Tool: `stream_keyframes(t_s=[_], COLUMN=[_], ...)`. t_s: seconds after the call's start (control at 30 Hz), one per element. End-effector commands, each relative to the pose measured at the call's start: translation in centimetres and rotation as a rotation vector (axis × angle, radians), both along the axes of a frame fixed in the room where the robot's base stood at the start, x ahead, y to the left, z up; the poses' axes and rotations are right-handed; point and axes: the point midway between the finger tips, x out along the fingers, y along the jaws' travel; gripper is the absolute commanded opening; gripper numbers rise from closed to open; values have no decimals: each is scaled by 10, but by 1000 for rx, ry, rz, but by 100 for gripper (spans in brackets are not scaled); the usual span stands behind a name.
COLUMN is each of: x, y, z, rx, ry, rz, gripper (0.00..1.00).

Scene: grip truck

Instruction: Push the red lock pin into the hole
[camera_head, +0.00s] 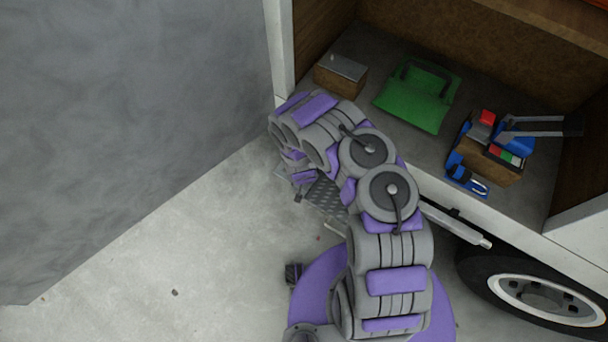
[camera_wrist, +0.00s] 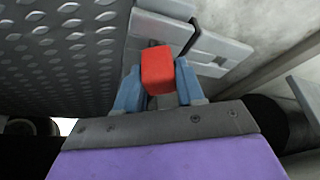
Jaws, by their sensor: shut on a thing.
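In the wrist view, the red lock pin (camera_wrist: 158,72) shows as a red block between the two blue fingers of my gripper (camera_wrist: 159,88). The gripper is shut on it. Just beyond the pin is a light grey metal bracket (camera_wrist: 210,45) with slots. The hole is not clearly visible; the pin and fingers cover part of the bracket. I cannot tell how far the pin sits in it. In the head view, my arm reaches up and left to the truck's edge, and it hides the gripper and the pin.
A grey diamond-plate step (camera_wrist: 60,50) lies left of the bracket. A wheel (camera_head: 540,292) stands lower right. Concrete floor is open at left.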

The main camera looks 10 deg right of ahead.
Motion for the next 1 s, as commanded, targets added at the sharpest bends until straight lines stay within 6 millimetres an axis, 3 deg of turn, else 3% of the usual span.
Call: stream_keyframes(t_s=[0.83, 0.87, 1.0], x=[0, 0, 0], y=[0, 0, 0], z=[-11, -11, -10], rx=[0, 0, 0], ry=[0, 0, 0], rz=[1, 1, 1], gripper=[1, 40, 53])
